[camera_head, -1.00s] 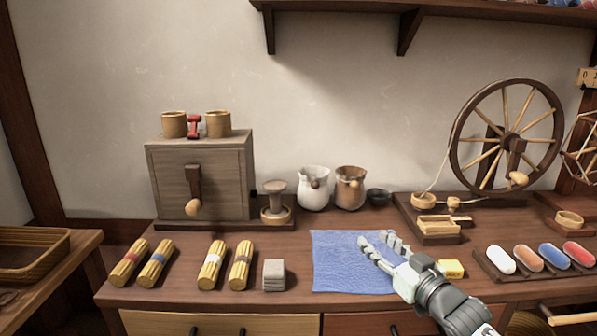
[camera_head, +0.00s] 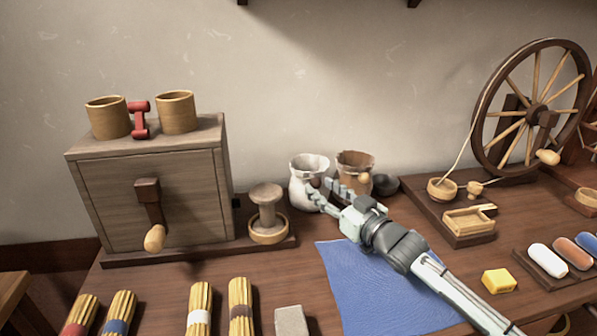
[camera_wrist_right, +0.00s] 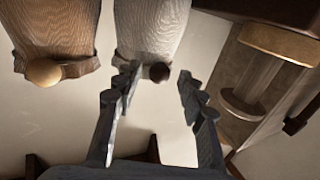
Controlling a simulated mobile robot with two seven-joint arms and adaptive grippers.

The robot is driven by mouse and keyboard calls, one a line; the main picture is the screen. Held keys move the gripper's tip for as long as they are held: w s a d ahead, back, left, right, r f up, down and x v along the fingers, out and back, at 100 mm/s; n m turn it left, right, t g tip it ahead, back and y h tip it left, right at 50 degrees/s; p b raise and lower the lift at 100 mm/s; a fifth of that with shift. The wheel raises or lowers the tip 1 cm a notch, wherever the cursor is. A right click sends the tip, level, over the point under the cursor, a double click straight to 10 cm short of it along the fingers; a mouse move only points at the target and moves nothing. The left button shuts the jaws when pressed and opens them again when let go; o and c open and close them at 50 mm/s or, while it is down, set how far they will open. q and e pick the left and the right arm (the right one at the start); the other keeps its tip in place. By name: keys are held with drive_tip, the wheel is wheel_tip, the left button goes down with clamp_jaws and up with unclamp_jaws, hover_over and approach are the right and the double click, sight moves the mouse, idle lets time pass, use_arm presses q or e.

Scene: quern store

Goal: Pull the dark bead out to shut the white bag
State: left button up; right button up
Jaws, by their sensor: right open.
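The white bag (camera_head: 303,168) stands at the back of the bench by the wall, its top looking open. Its dark bead (camera_head: 315,182) is on the side facing me. My right gripper (camera_head: 325,194) reaches in from the lower right, open, fingertips in front of the white bag and partly hiding it. In the right wrist view the white bag (camera_wrist_right: 150,25) appears at the top, and the dark bead (camera_wrist_right: 159,72) lies between the open fingertips (camera_wrist_right: 158,82), apparently not gripped. My left gripper is not in view.
A brown bag (camera_head: 354,161) with a light wooden bead (camera_head: 365,178) stands close at the right. A wooden stand (camera_head: 267,210) and a grey cabinet (camera_head: 150,190) are left. A dark bowl (camera_head: 385,185) sits behind right; a blue cloth (camera_head: 365,290) lies in front.

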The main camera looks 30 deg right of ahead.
sight(307, 177)
drive_tip(key=w, duration=0.4)
drive_tip(key=w+a, duration=0.1)
drive_tip(key=w, duration=0.2)
clamp_jaws()
idle(0.4)
